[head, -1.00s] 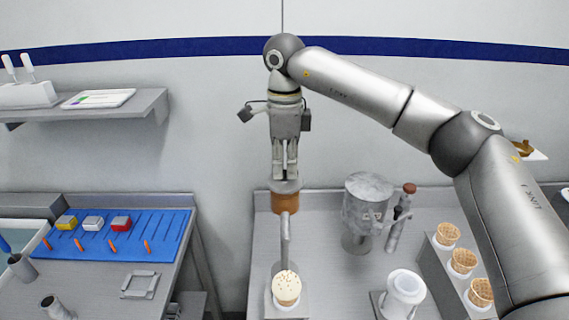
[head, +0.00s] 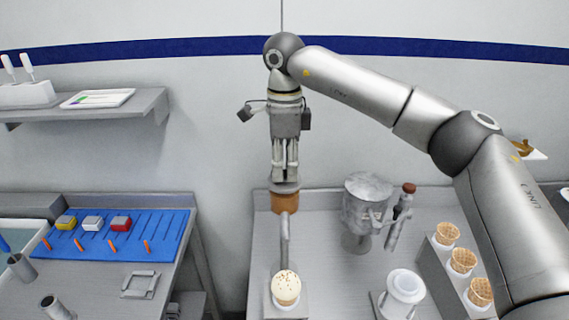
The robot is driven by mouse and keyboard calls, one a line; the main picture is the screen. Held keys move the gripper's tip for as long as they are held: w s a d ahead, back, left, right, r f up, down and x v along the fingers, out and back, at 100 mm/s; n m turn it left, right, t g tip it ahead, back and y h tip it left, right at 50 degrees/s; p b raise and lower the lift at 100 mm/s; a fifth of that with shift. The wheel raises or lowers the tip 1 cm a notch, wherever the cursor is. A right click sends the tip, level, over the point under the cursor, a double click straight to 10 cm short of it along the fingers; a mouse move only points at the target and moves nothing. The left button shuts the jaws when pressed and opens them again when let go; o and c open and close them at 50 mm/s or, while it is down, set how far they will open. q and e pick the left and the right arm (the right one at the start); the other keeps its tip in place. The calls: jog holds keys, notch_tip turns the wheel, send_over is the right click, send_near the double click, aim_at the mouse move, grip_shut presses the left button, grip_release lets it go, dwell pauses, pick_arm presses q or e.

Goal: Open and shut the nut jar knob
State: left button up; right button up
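The nut jar (head: 285,202) is a brown cylinder with a grey top, mounted at the back of the centre counter. A grey tube runs down from it toward a cup of pale, speckled ice cream (head: 286,287). My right gripper (head: 285,178) points straight down over the jar's top. Its two fingers stand close together around the knob, which they mostly hide. The fingers look shut on it, with a narrow gap between them. My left gripper is not in view.
A grey metal dispenser (head: 366,205) stands right of the jar, beside a brown-capped tube (head: 399,215). A white cup (head: 404,291) and a rack of waffle cones (head: 462,261) are further right. A blue mat (head: 160,240) lies on the left counter.

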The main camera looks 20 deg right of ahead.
notch_tip(320, 180, up, 12)
dwell(0.5)
dwell(0.3)
